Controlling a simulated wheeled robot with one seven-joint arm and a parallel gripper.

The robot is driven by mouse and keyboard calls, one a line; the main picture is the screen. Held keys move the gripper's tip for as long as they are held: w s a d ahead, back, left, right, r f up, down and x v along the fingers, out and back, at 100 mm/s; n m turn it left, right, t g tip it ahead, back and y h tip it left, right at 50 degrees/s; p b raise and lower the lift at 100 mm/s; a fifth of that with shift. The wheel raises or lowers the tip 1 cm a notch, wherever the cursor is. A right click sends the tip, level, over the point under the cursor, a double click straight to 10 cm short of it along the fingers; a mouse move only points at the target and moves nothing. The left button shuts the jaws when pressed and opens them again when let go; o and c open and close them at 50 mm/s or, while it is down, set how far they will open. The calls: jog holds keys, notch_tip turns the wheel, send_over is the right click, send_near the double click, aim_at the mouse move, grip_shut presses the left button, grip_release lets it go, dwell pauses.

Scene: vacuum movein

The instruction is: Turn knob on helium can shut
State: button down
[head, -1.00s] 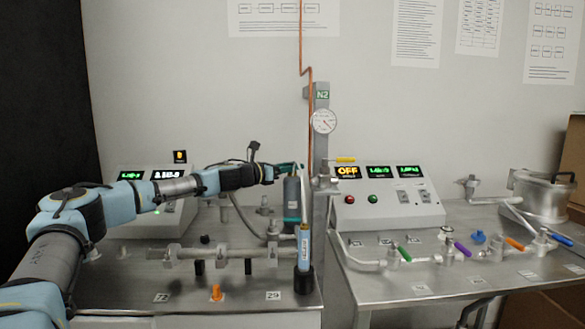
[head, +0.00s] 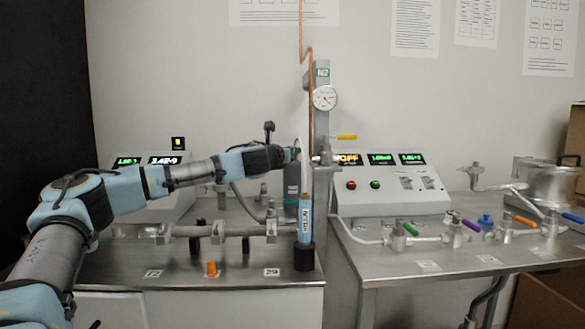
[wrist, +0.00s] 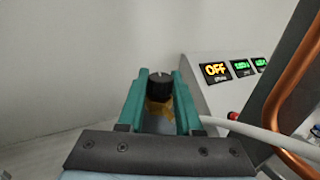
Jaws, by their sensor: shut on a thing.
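The helium can (head: 305,215) is a slim blue cylinder with vertical lettering, upright in a black holder (head: 304,257) at the left bench's right end. A pale hose rises near its top. In the wrist view, my gripper's teal fingers (wrist: 157,88) are shut on a black knob (wrist: 159,86) with a pale mark on top. A brass-coloured part (wrist: 158,113) shows below the knob. The knob cannot be made out in the head view.
The metal post with the gauge (head: 324,97) and a copper pipe (head: 309,90) rise close to my gripper's right. A control box (head: 385,190) stands on the right bench. An orange knob (head: 211,269) stands on the left bench.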

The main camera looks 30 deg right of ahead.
jog(key=n+t+y+b, duration=0.3)
jog(key=shift+f+t+y+b, duration=0.25)
jog(key=shift+t+y+b, duration=0.05)
jog(key=shift+b, duration=0.1)
jog(key=shift+r+n+t+y+b, duration=0.15)
jog(key=shift+n+t+y+b, duration=0.45)
jog(key=shift+n+y+b, duration=0.25)
jog(key=shift+y, duration=0.35)
jog(key=shift+r, duration=0.1)
jog(key=c, duration=0.6)
grip_release()
notch_tip(320, 180, up, 10)
jog(key=shift+r, duration=0.1)
